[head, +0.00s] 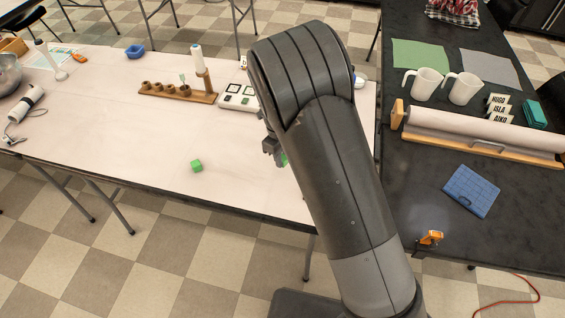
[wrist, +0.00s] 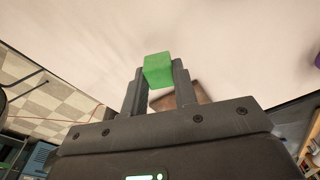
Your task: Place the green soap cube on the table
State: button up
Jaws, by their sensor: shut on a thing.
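My gripper (wrist: 158,75) is shut on a green soap cube (wrist: 158,70), which sits between the two fingertips in the wrist view. In the head view my gripper (head: 270,146) shows in part beside my arm, over the right part of the white-covered table (head: 120,130). A sliver of the held green cube (head: 283,160) shows there, mostly hidden by my arm. I cannot tell how high the held cube is above the table.
A wooden holder (head: 178,93) with several cups and a white tray (head: 238,97) stand farther back. A blue bowl (head: 135,51) is at the back left. A dark table (head: 400,200) on the right holds mugs and a paper roll (head: 480,130). The front of the white table is mostly clear.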

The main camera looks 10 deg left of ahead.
jog(key=shift+f, duration=1.75)
jog(key=shift+f, duration=0.15)
jog(key=o, duration=0.9)
jog(key=shift+o, duration=0.2)
jog(key=r, duration=0.8)
jog(key=a+r, duration=0.1)
jog(key=r, duration=0.3)
jog(key=shift+w+r, duration=0.15)
jog(key=shift+w, duration=0.05)
